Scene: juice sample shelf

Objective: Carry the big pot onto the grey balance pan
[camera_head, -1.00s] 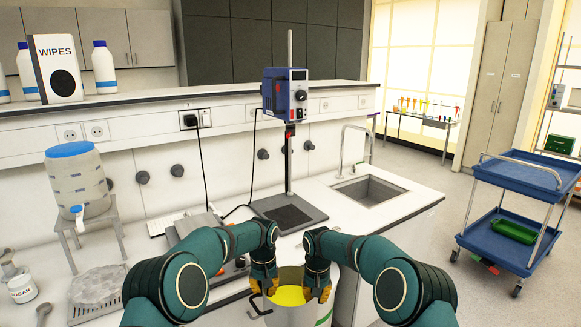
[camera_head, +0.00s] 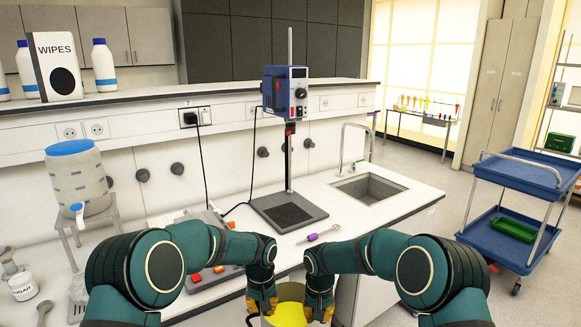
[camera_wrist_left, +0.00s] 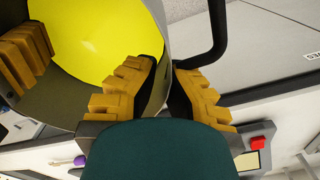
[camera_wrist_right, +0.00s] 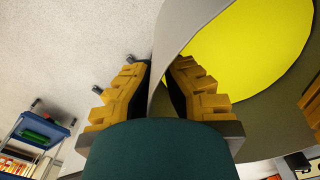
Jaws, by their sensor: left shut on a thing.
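The big pot (camera_head: 291,291) is grey with bright yellow contents and stands at the bottom centre of the head view, partly cut off. A black handle shows beside it in the left wrist view (camera_wrist_left: 214,35). My left gripper (camera_head: 262,303) is shut on the pot's left wall. My right gripper (camera_head: 319,308) has its fingers on both sides of the right wall (camera_wrist_right: 160,75) and looks closed on it.
A stirrer stand (camera_head: 289,207), a purple-handled tool (camera_head: 322,233) and a sink (camera_head: 369,187) are on the bench. A water container (camera_head: 77,180) and a sugar jar (camera_head: 22,286) are at left. A blue cart (camera_head: 511,235) stands on the open floor at right.

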